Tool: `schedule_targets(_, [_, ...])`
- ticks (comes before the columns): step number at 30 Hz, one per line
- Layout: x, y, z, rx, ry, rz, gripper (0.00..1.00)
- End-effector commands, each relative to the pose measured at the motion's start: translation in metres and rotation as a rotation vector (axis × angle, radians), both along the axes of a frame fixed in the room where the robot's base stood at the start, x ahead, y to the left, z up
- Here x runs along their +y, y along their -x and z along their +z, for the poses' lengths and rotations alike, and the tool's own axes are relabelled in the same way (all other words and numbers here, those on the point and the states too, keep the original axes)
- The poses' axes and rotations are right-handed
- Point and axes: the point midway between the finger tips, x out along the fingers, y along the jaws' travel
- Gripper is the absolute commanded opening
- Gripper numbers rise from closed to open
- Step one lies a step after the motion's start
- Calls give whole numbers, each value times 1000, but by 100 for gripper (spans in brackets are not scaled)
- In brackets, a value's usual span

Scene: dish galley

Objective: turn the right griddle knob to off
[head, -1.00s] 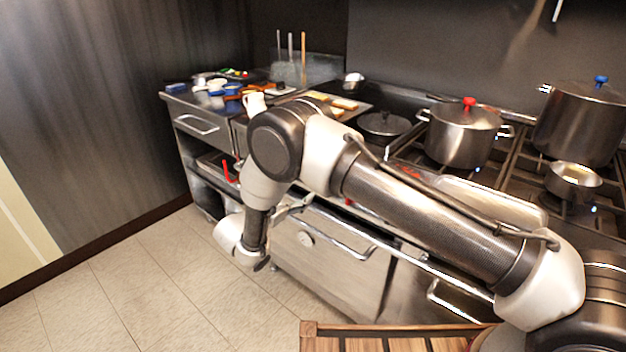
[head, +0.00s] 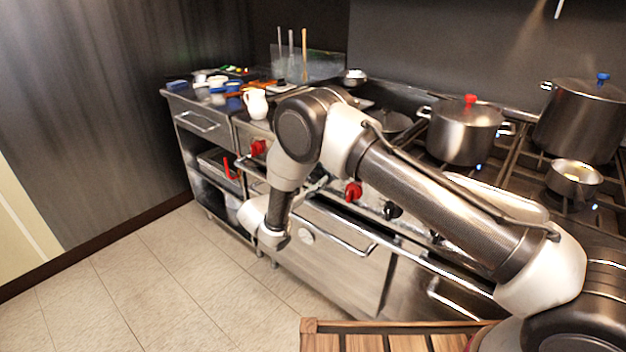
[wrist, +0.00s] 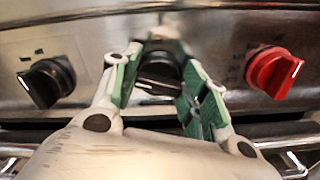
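In the wrist view a dark knob (wrist: 158,72) sits between the two green-padded fingers of my gripper (wrist: 157,70). A short white mark shows at its lower left. The fingers stand apart on either side of it, and I see no clear grip. Another black knob (wrist: 46,82) is to the left, and a red knob (wrist: 275,72) with a white mark is to the right. In the head view my gripper is hidden behind my arm. Red knobs (head: 353,191) and (head: 258,148) show on the range front. I cannot tell by label which knob is the right griddle one.
A pot with a red-knobbed lid (head: 465,135) and a small pan (head: 573,180) stand on the burners. A white jug (head: 256,104) stands at the left. The floor at lower left is clear.

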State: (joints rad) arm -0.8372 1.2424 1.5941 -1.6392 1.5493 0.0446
Motion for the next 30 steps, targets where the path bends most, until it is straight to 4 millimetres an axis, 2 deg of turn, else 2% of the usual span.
schedule_targets(14, [-1, 0, 0, -44, -57, -1, 20])
schedule_targets(30, [-2, 1, -1, -323, -414, -1, 20])
